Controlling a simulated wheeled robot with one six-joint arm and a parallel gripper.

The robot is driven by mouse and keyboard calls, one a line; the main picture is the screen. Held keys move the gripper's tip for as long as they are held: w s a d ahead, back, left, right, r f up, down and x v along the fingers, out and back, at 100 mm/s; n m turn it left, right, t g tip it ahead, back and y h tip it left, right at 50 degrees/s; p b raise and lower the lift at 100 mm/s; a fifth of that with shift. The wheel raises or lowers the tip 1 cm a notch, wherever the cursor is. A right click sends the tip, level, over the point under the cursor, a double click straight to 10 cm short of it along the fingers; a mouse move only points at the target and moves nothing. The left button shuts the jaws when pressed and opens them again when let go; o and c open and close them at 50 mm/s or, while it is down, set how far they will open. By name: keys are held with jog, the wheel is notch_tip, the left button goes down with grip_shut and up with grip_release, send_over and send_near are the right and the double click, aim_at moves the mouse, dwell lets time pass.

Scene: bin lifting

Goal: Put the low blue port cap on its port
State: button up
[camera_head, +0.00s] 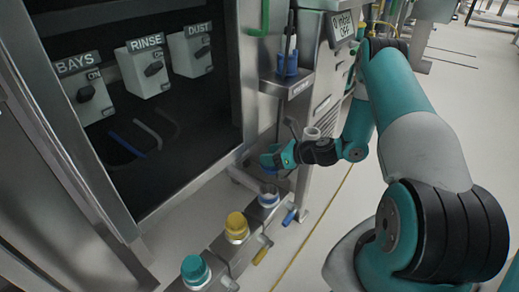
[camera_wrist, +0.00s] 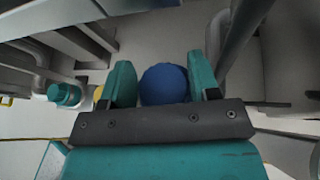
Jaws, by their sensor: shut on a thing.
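My gripper (camera_wrist: 160,78) is shut on the blue port cap (camera_wrist: 165,86), which sits between its two teal fingers. In the head view my gripper (camera_head: 277,158) is at the end of the arm, above the low row of ports, and the cap is hard to tell apart from the fingers. Below it stands an uncapped port (camera_head: 268,196) with a pale top and a blue band. The gripper is apart from this port, a little above it. The port is not clearly seen in the wrist view.
A yellow cap (camera_head: 236,225) and a teal cap (camera_head: 195,270) sit on neighbouring ports. A blue lever (camera_head: 289,216) and a yellow lever (camera_head: 262,251) stick out from the row. A steel cabinet stands left, with a small shelf (camera_head: 286,82) above the gripper.

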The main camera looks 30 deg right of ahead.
jog(key=shift+w+d+f, duration=0.15)
jog(key=shift+w+f, duration=0.05)
jog(key=shift+w, duration=0.05)
jog(key=shift+w+a+f+b, duration=0.1)
jog(key=shift+a+f+b, duration=0.15)
jog(key=shift+f+b, duration=0.75)
notch_tip(320, 180, down, 3)
jog(key=b, duration=0.3)
jog(key=shift+d+r, duration=0.1)
jog(key=shift+r, duration=0.2)
jog(key=shift+p, duration=0.3)
jog(key=shift+f, duration=0.1)
jog(key=shift+f+b, duration=0.7)
jog(key=shift+f, duration=0.8)
jog(key=shift+f+b, duration=0.65)
jog(key=shift+f, duration=0.5)
